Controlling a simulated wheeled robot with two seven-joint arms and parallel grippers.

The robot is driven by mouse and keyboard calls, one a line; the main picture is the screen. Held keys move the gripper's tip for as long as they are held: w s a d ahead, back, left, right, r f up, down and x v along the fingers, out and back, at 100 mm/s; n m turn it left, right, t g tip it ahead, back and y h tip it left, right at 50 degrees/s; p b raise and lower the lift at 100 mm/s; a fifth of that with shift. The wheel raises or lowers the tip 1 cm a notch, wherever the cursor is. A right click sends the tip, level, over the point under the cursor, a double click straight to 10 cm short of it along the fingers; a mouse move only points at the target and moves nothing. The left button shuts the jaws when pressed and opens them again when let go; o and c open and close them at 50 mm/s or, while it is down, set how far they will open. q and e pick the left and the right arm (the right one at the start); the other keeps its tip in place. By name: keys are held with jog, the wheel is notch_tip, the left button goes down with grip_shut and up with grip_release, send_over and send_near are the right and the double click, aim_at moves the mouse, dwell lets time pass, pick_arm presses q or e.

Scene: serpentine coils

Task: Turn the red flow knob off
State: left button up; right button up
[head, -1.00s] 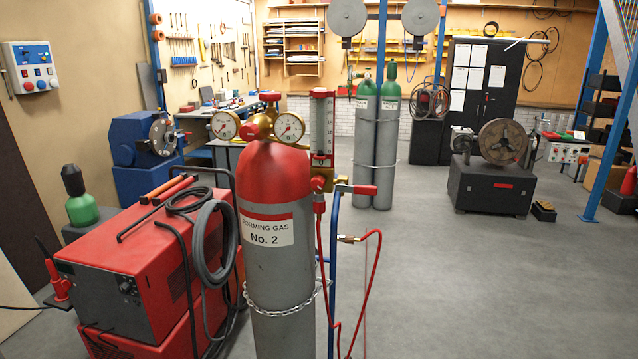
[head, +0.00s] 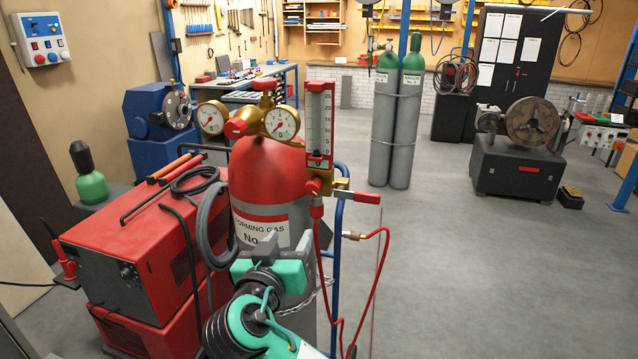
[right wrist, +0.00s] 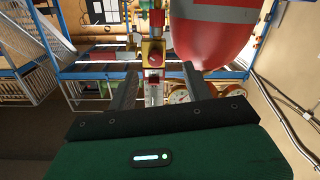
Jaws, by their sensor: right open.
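The red flow knob (head: 313,187) sits on the brass block at the foot of the clear flow tube (head: 319,125). It faces me, beside the red shoulder of the gas cylinder (head: 268,180). A red lever handle (head: 367,197) sticks out to its right. My right gripper (head: 286,243) is open and empty, below and left of the knob, in front of the cylinder label. In the right wrist view, the knob (right wrist: 154,58) appears between and beyond the two open fingers (right wrist: 158,80), apart from them. My left gripper is not in view.
Two round gauges (head: 281,123) and a red regulator knob (head: 235,128) sit left of the flow tube. A red hose (head: 383,265) hangs at the right. A red welding machine (head: 140,255) stands left of the cylinder. The floor (head: 470,270) at right is open.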

aim_at(312, 191)
jog(key=shift+m+t, duration=0.3)
jog(key=shift+m, duration=0.1)
jog(key=w+d+r+p, duration=0.1)
jog(key=w+p, duration=0.1)
jog(key=w, duration=0.1)
jog(key=w+d+r+p, duration=0.1)
jog(key=w+p, duration=0.2)
jog(key=w, duration=0.1)
jog(key=w+d+r+p, duration=0.1)
jog(key=w+p, duration=0.1)
jog(key=w, duration=0.1)
jog(key=shift+w+d+r, duration=0.1)
jog(key=shift+w+d, duration=0.1)
jog(key=shift+d, duration=0.15)
jog(key=shift+w+d+p, duration=0.2)
jog(key=shift+w+p, duration=0.15)
jog(key=shift+w, duration=0.25)
jog(key=shift+f, duration=0.2)
jog(key=shift+c, duration=0.4)
